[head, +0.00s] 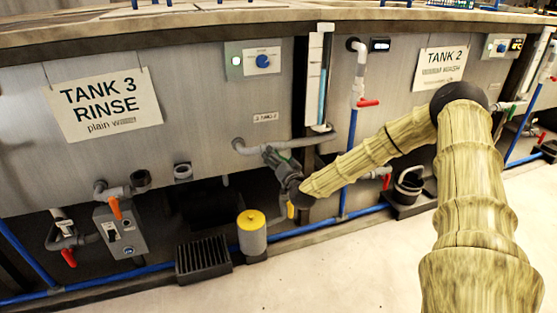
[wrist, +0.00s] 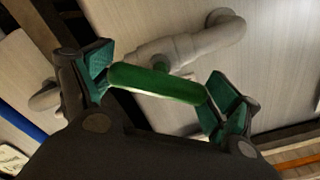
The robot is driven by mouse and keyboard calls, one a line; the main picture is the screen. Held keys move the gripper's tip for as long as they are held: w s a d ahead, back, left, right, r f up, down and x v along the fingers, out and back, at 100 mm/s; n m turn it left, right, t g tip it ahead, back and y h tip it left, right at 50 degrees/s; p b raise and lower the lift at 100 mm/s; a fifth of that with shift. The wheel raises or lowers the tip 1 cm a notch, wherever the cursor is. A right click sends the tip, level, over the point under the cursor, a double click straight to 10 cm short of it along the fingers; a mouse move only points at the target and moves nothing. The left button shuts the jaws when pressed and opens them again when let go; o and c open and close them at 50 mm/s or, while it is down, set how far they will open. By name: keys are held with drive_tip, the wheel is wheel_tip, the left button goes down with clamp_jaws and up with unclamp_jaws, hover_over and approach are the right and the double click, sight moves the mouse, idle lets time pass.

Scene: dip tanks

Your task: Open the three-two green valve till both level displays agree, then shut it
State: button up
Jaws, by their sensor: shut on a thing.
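The green valve handle (wrist: 155,84) lies between my two fingertips in the wrist view, and my gripper (wrist: 163,86) is shut on it, one pad at each end. The handle slants across the grey pipe (wrist: 165,50) behind it. In the head view my gripper (head: 279,160) is at the pipe (head: 262,145) between Tank 3 and Tank 2 and mostly hides the handle. A small dark display (head: 380,45) is at Tank 2's upper left and another (head: 517,44) farther right; their readings are too small to read. A sight tube (head: 317,80) with blue liquid stands between the tanks.
Tank 3 (head: 200,95) carries a panel with a blue knob (head: 262,61). Below are an orange-handled valve (head: 115,207), a yellow-topped canister (head: 252,235) and a black grate (head: 203,260). A red handle (head: 368,102) is right of my gripper. The front floor is clear.

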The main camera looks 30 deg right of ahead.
drive_tip(key=m, duration=0.3)
drive_tip(key=m+b, duration=0.1)
drive_tip(key=m, duration=0.1)
drive_tip(key=shift+d+f+m, duration=0.15)
drive_tip(key=shift+m, duration=0.25)
drive_tip(key=m+b, duration=0.2)
drive_tip(key=m, duration=0.2)
drive_tip(key=shift+m+b, duration=0.35)
drive_tip(key=shift+m, duration=0.05)
drive_tip(key=shift+s, duration=0.1)
drive_tip(key=o, duration=0.8)
drive_tip(key=shift+d, duration=0.1)
drive_tip(key=shift+a, duration=0.2)
drive_tip(key=v, duration=1.1)
drive_tip(key=shift+s+a, duration=0.2)
drive_tip(key=shift+s, duration=0.2)
